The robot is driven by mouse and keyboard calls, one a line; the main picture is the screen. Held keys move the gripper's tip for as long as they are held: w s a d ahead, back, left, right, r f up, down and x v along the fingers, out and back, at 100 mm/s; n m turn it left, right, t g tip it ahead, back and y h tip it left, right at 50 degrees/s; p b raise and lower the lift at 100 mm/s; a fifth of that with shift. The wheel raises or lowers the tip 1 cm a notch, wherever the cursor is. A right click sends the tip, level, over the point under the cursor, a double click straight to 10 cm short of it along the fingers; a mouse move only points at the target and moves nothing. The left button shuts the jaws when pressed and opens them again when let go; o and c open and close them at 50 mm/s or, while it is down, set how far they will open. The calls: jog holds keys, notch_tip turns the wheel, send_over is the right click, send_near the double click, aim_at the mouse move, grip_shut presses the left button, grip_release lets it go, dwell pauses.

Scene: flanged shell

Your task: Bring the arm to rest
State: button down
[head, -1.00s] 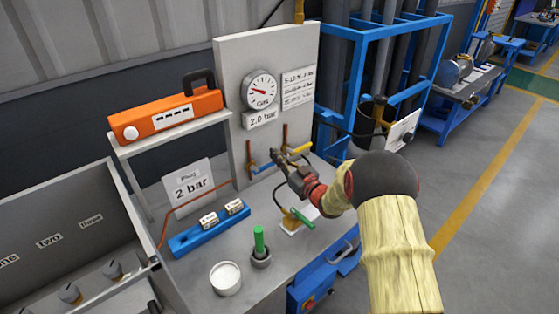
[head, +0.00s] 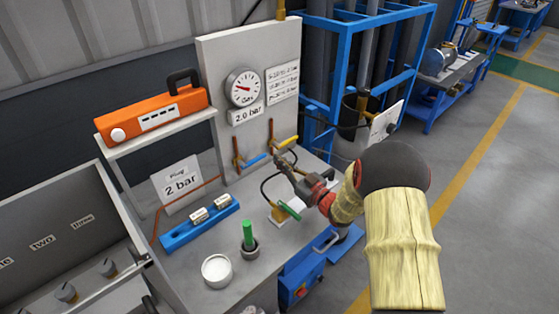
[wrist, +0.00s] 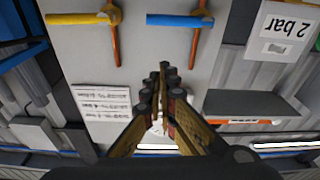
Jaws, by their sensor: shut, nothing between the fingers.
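My gripper (head: 281,162) is shut and empty. In the head view it is held above the bench, in front of the grey panel (head: 213,60), close to the blue valve handle (head: 256,160) and the yellow valve handle (head: 286,145). In the wrist view the closed fingers (wrist: 163,75) point at the panel. The blue handle (wrist: 180,20) and yellow handle (wrist: 80,18) show at the top of that view, apart from the fingers. The arm reaches in from the right of the head view.
The bench holds a green-handled tool in a cup (head: 248,240), a white round pot (head: 216,270), a blue rack (head: 200,225) and a "2 bar" sign (head: 178,184). An orange case (head: 152,116) sits on a shelf. A gauge (head: 243,87) is on the panel. Floor is clear at right.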

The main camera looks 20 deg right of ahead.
notch_tip(320, 180, up, 8)
jog(key=w+m+g+h, duration=0.1)
jog(key=w+g+h, duration=0.1)
jog(key=h, duration=0.3)
jog(key=s+r+m+g+h, duration=0.2)
jog(key=s+r+g+h, duration=0.1)
jog(key=s+r, duration=0.25)
jog(key=s+a+g, duration=0.2)
jog(key=s+a, duration=0.2)
jog(key=s, duration=0.7)
jog(key=s+a+f+m+g+y, duration=0.1)
jog(key=s+a+g, duration=0.2)
jog(key=s, duration=0.8)
jog(key=s+a+g, duration=0.3)
jog(key=s+a, duration=0.2)
jog(key=s, duration=0.6)
jog(key=shift+s+a+f+m+y, duration=0.15)
jog(key=shift+a+m+y, duration=0.15)
jog(key=shift+a, duration=0.05)
